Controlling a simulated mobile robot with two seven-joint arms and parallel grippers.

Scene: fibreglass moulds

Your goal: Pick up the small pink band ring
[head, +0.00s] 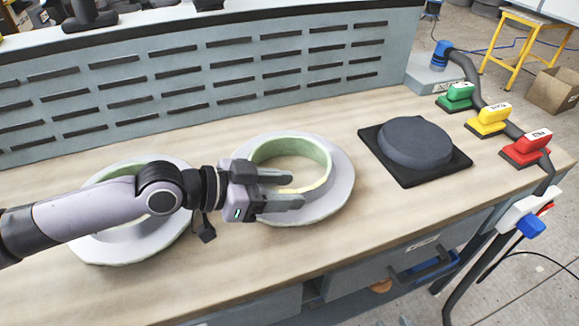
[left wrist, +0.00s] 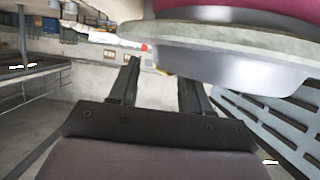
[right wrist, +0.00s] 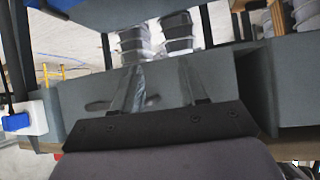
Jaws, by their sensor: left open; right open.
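A pale moulded ring (head: 340,180) with a wide flange and green inner wall lies mid-bench in the head view. A second such ring (head: 120,248) lies to its left, partly hidden by my left arm. Neither shows pink in the head view. In the left wrist view, a pink surface (left wrist: 250,6) shows at the top above a pale flange edge; I cannot tell which ring it belongs to. My left gripper (head: 296,189) is open, its fingers over the near part of the middle ring. My right gripper (right wrist: 157,70) is open and empty in its wrist view, outside the head view.
A dark round block on a square plate (head: 415,142) sits right of the rings. A slotted grey panel (head: 200,80) runs along the back. The bench front is clear.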

